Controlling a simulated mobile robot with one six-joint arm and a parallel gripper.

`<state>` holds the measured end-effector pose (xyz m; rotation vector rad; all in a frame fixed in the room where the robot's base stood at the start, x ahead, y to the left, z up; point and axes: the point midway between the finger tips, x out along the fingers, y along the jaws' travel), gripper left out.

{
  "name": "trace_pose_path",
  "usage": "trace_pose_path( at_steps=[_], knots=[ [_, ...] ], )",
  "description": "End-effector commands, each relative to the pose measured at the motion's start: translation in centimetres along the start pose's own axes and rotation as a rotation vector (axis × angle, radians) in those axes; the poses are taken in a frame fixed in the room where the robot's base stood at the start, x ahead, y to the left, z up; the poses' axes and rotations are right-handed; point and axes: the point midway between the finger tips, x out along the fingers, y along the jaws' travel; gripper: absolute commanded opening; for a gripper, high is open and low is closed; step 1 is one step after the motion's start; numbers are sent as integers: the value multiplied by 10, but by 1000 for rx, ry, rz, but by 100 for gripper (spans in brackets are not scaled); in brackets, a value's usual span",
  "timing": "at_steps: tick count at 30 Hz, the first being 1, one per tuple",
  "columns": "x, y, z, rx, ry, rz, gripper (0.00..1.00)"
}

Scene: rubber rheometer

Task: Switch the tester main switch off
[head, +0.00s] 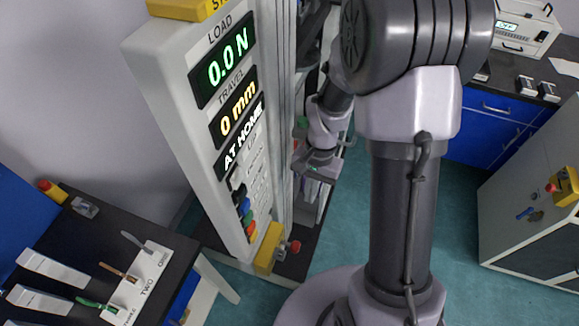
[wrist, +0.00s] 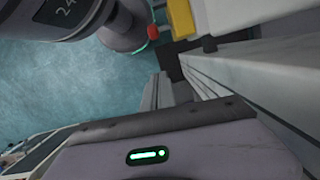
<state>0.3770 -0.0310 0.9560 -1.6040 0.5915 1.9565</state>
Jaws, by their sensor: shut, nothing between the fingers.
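The tester is the tall pale column (head: 160,62) with lit displays reading 0.0 N, 0 mm and AT HOME. Low on it is a yellow box (head: 266,248) with a red knob (head: 294,246) on its right side. I cannot tell whether this is the main switch, or how it is set. The yellow box (wrist: 181,17) and red knob (wrist: 153,32) also show at the top of the wrist view. My gripper (head: 318,174) is beside the column, above and apart from the knob. It is shut and empty; its fingertips are small in the head view.
Coloured buttons (head: 246,212) run down the panel's lower edge. A dark bench (head: 120,240) with labelled white holders stands at left. A grey cabinet (head: 520,215) with another yellow box (head: 567,186) stands at right.

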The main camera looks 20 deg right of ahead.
Motion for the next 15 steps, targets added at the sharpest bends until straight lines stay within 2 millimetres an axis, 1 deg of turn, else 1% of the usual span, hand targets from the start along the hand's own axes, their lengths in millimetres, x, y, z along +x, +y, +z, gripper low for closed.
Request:
trace_pose_path(
  at_steps=[2,11,14,15],
  knots=[
    [3,1,0,4,-6,4,0],
    [7,1,0,3,-6,4,0],
    [20,1,0,3,-7,4,0],
    [28,1,0,2,-7,5,0]
  ],
)
